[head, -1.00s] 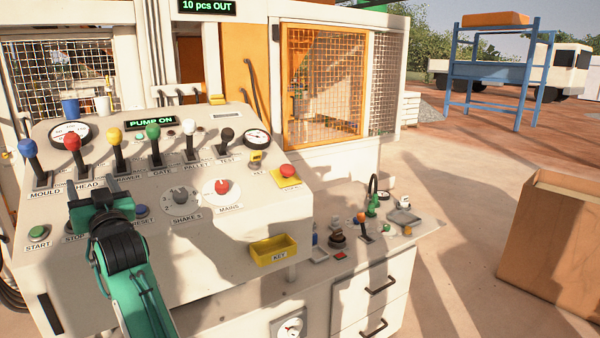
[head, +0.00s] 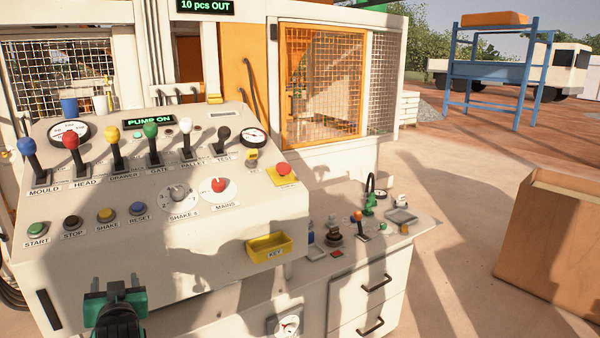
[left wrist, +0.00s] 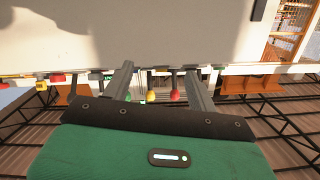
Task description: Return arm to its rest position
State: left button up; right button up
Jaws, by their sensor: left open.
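My left gripper (head: 117,287) is low in the head view, in front of the lower front of the control panel (head: 230,215). Its two fingers point up and stand apart with nothing between them. In the left wrist view the open fingers (left wrist: 160,82) reach toward the pale panel face, and several coloured lever knobs show beyond them. The gripper appears clear of the buttons and levers. My right gripper is not in view.
The panel carries a row of levers, the START button (head: 37,229), STOP button (head: 73,223), a red MAINS knob (head: 218,185) and a yellow KEY tray (head: 270,246). A side bench (head: 425,225) holds small items. A wooden box (head: 550,235) stands at right.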

pick_arm(q)
jog(key=s+d+f+m+g+h, duration=0.2)
jog(key=s+d+f+h, duration=0.25)
jog(key=s+f, duration=0.55)
jog(key=s+d+f+m+g+h, duration=0.2)
jog(key=s+d+f+g, duration=0.2)
jog(key=s+d+f, duration=0.55)
jog(key=s+d+f+m+g+h, duration=0.25)
jog(key=s+f+g, duration=0.35)
jog(key=s, duration=0.9)
notch_tip(320, 180, down, 30)
jog(key=p, duration=0.1)
jog(key=s+a+f+g+p, duration=0.1)
jog(key=s+a+f, duration=0.2)
jog(key=s+f, duration=1.6)
jog(key=shift+p, duration=0.35)
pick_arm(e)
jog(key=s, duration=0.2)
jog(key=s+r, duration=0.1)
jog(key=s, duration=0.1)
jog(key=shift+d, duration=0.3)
